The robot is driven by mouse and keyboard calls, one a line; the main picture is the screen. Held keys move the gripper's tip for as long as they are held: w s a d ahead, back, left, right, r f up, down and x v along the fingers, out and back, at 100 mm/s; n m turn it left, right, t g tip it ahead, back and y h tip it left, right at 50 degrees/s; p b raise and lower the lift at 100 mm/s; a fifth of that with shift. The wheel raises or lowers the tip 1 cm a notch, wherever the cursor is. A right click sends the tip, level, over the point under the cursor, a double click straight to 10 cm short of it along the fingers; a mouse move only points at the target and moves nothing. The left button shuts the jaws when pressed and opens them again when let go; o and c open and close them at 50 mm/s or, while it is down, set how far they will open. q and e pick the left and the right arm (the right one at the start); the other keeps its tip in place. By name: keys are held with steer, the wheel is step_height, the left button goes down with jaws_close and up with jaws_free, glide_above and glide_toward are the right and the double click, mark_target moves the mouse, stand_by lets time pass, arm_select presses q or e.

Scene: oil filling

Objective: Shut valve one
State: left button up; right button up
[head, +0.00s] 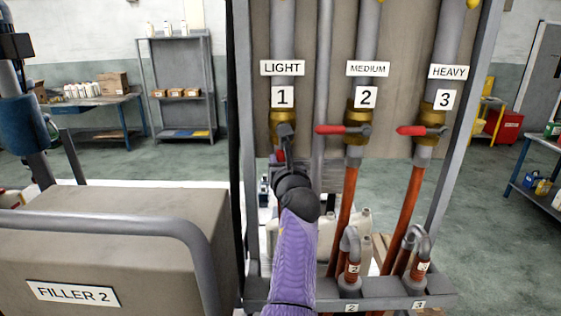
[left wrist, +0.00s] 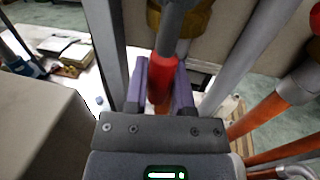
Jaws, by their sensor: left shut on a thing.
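My right gripper is not in view.
Valve two's red handle (head: 340,129) and valve three's red handle (head: 409,130) both lie crosswise, pointing left. A grey upright pipe (head: 322,80) stands just right of valve one. The FILLER 2 machine (head: 120,220) stands at the left; frame posts flank the pipes.

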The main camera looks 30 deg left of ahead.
arm_select(q)
jaws_close()
stand_by(1.0)
